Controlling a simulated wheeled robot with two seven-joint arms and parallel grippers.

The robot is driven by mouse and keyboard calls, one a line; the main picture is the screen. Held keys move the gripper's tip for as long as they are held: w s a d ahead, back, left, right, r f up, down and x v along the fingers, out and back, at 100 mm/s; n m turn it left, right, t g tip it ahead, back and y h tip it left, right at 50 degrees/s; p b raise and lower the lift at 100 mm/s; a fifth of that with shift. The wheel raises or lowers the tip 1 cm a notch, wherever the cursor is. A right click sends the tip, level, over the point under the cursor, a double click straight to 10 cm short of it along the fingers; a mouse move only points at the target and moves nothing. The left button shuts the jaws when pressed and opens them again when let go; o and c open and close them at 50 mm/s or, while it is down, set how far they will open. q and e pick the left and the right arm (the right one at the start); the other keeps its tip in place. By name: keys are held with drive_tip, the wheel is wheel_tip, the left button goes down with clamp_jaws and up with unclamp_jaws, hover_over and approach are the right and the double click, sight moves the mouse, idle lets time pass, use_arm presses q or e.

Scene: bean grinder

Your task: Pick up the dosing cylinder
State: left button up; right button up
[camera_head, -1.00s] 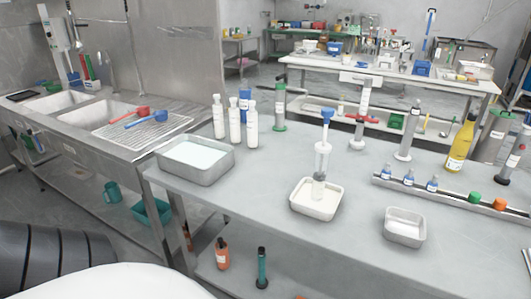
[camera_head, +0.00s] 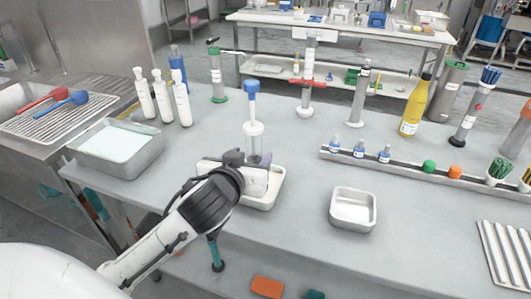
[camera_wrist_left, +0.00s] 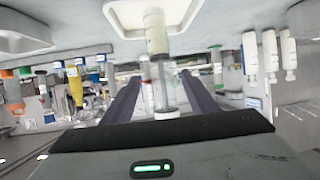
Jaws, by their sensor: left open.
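The dosing cylinder (camera_head: 253,130), clear with a blue top, stands upright in a white tray (camera_head: 274,187) near the middle of the steel table. My left gripper (camera_head: 250,158) is open at the cylinder's lower part, in front of the tray. In the left wrist view, which is upside down, the cylinder (camera_wrist_left: 158,60) shows between the two dark, spread fingers (camera_wrist_left: 163,95). I cannot tell whether the fingers touch it. The cylinder's foot is hidden behind the gripper in the head view. My right gripper is not in view.
A large steel pan (camera_head: 115,145) and white bottles (camera_head: 163,95) stand to the left. A small steel tray (camera_head: 353,208) is at the right, with a rack (camera_head: 400,170) of small bottles behind it. The table between the cylinder and small tray is clear.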

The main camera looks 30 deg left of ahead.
sight(251, 154)
use_arm(q)
drive_tip(key=shift+w+a+f, duration=0.1)
drive_tip(key=shift+w+a, duration=0.25)
drive_tip(key=shift+w, duration=0.05)
drive_tip(key=shift+x, duration=0.8)
drive_tip(key=shift+w+a+f, duration=0.1)
drive_tip(key=shift+w+f, duration=0.1)
drive_tip(key=shift+f, duration=0.05)
drive_tip(key=shift+w+a, duration=0.1)
drive_tip(key=shift+w, duration=0.2)
drive_tip(key=x, duration=0.3)
drive_tip(key=shift+w+a+p, duration=0.1)
drive_tip(key=shift+w+p, duration=0.25)
drive_tip(key=shift+w+f, duration=0.1)
drive_tip(key=shift+w, duration=0.2)
drive_tip(key=c, duration=1.1)
drive_tip(key=shift+c, duration=0.9)
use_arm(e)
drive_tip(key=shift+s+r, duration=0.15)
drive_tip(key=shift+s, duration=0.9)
